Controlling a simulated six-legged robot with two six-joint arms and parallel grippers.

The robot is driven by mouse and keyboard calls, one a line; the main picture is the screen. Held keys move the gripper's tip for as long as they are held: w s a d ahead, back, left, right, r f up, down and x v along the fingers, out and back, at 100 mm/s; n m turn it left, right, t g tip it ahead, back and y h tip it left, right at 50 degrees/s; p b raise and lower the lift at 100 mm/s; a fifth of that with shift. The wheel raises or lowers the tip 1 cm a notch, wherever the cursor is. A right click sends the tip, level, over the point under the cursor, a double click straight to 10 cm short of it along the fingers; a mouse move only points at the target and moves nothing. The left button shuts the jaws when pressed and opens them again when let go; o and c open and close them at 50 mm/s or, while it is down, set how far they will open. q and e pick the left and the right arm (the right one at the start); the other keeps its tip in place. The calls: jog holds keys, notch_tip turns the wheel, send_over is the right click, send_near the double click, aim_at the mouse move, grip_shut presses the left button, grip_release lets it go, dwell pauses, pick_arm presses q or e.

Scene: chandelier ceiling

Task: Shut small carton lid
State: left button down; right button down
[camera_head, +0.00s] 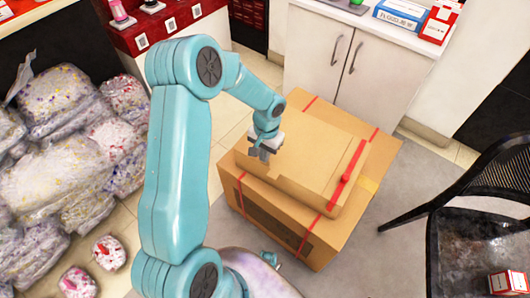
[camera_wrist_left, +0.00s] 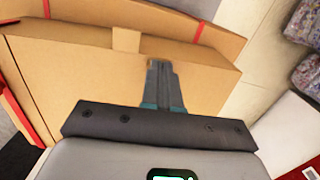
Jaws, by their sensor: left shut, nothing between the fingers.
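A small brown carton (camera_head: 310,150) sits on top of a larger brown box (camera_head: 330,240) in the head view. Its top looks nearly flat; I cannot tell whether the lid is fully down. My left gripper (camera_head: 265,150) is over the carton's left part, pointing down, shut and empty. In the left wrist view the shut fingers (camera_wrist_left: 163,85) are in front of a broad cardboard panel (camera_wrist_left: 75,75), with a short cardboard tab (camera_wrist_left: 126,40) beyond them. I cannot tell whether the fingertips touch the cardboard. My right gripper is not in view.
A white cabinet (camera_head: 330,60) stands behind the boxes. A black chair (camera_head: 470,220) is at the right. Plastic-wrapped bags (camera_head: 60,150) are piled at the left. Grey floor (camera_head: 380,260) is clear between box and chair.

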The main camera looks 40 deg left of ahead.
pick_arm(q)
jog(key=shift+s+d+f, duration=0.1)
jog(key=shift+s+f, duration=0.1)
jog(key=shift+f, duration=0.15)
jog(key=shift+r+p, duration=0.25)
jog(key=shift+p, duration=0.15)
notch_tip(320, 180, up, 5)
jog(key=p, duration=0.3)
jog(key=shift+w+r, duration=0.15)
notch_tip(320, 180, up, 9)
jog(key=p, duration=0.1)
jog(key=shift+f, duration=0.25)
